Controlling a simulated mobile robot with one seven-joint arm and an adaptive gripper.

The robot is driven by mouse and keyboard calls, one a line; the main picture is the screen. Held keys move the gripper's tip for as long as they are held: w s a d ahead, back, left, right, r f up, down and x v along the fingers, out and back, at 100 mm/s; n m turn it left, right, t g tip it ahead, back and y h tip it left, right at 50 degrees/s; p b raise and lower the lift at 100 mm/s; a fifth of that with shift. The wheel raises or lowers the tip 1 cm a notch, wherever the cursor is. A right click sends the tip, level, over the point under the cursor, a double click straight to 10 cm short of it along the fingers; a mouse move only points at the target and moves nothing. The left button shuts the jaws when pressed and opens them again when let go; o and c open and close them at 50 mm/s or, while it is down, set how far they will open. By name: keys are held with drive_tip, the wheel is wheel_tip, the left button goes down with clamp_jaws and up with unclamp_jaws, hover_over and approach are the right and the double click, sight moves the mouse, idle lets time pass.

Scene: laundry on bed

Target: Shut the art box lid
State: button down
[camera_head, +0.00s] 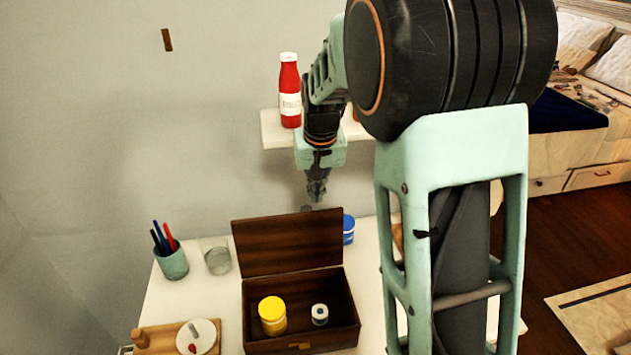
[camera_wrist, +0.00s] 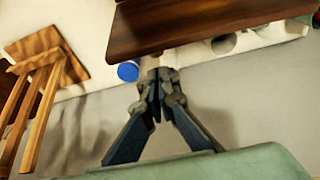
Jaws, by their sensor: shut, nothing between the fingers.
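The art box (camera_head: 301,343) is dark brown wood and stands on the white table. Its lid (camera_head: 288,244) is open and stands up at the back of the box. Inside are a yellow-lidded jar (camera_head: 272,315) and a small white container with a dark top (camera_head: 319,314). My gripper (camera_head: 317,196) is shut and empty, above and behind the lid's top edge. In the wrist view the gripper (camera_wrist: 157,78) points toward the table, with a dark wooden panel, likely the lid (camera_wrist: 190,25), just beyond the fingertips. I cannot tell whether they touch.
A pen cup (camera_head: 171,262) and a clear glass (camera_head: 217,260) stand left of the box. A board (camera_head: 155,338) lies front left. A blue container (camera_head: 348,229) is behind the lid. A wall shelf (camera_head: 274,130) with a red bottle (camera_head: 289,92) is close to my arm.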

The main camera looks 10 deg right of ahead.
drive_tip(key=x, duration=0.4)
drive_tip(key=shift+s+b, duration=0.15)
drive_tip(key=shift+b, duration=0.3)
